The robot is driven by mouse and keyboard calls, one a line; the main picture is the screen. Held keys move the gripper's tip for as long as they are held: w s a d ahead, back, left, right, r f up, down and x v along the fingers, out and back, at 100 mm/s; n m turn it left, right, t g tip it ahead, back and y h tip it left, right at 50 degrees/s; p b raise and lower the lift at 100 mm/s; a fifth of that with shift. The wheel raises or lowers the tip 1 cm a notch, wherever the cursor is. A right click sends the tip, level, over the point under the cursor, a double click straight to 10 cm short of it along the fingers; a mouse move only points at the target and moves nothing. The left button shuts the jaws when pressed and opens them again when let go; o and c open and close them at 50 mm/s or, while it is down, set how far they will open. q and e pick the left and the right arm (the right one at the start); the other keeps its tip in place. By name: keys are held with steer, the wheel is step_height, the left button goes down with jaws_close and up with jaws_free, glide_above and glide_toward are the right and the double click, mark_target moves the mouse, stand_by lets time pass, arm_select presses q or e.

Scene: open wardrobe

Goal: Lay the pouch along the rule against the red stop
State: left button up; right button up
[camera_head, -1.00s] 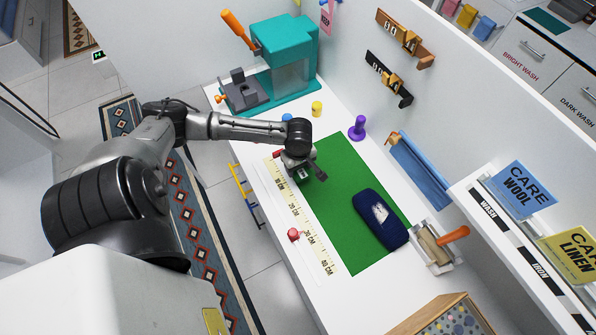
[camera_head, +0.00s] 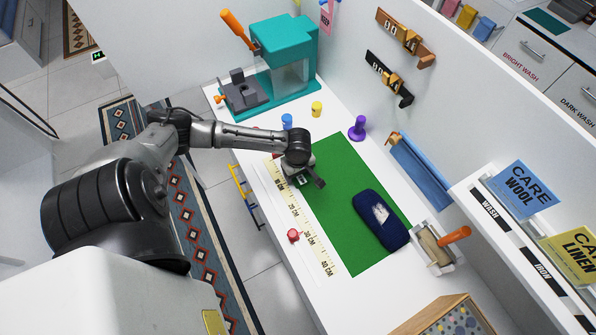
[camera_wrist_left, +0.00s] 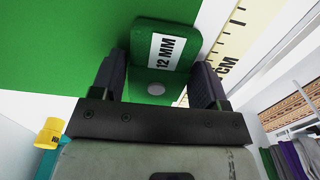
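The dark blue pouch (camera_head: 380,220) with a pale patch lies on the right part of the green mat (camera_head: 350,255). The rule (camera_head: 308,228) runs along the mat's left edge. A red knob (camera_head: 293,235) sits beside the rule near the 30 cm mark. My left gripper (camera_head: 310,182) is over the mat's left edge, away from the pouch. My right gripper is out of view.
A teal press (camera_head: 285,55) with an orange handle stands at the back. Blue, yellow (camera_head: 317,108) and purple (camera_head: 358,128) knobs stand near it. A roller with an orange handle (camera_head: 453,235) is right of the pouch. The mat's front part is clear.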

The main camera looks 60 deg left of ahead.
arm_select(q)
steer(key=shift+o, duration=1.3)
step_height(320, 180, up, 12)
steer(key=p, duration=0.2)
steer(key=s+d+f+m, duration=0.1)
steer(key=s+d+m, duration=0.1)
steer(key=d+m, duration=0.1)
steer(key=s+d+f+m+t+h, duration=0.1)
steer(key=s+d+f+m, duration=0.1)
steer(key=d+m, duration=0.2)
steer(key=s+d+f+m, duration=0.2)
steer(key=d+m, duration=0.2)
steer(key=d, duration=0.3)
steer(key=shift+s+d+t, duration=0.15)
steer(key=shift+t, duration=0.25)
steer(key=s+d+m, duration=0.1)
steer(key=d+m, duration=0.1)
steer(key=s+d+m, duration=0.1)
steer(key=s+m, duration=0.1)
steer(key=shift+d+r+t, duration=0.15)
steer(key=shift+d+t, duration=0.2)
steer(key=shift+t, duration=0.05)
steer(key=s+m, duration=0.1)
steer(key=s+d+r+m, duration=0.1)
steer(key=s+m, duration=0.1)
steer(key=s+d+r+m+t, duration=0.1)
steer(key=m, duration=0.1)
steer(key=shift+s+r+y, duration=0.15)
steer(key=shift+s+y, duration=0.25)
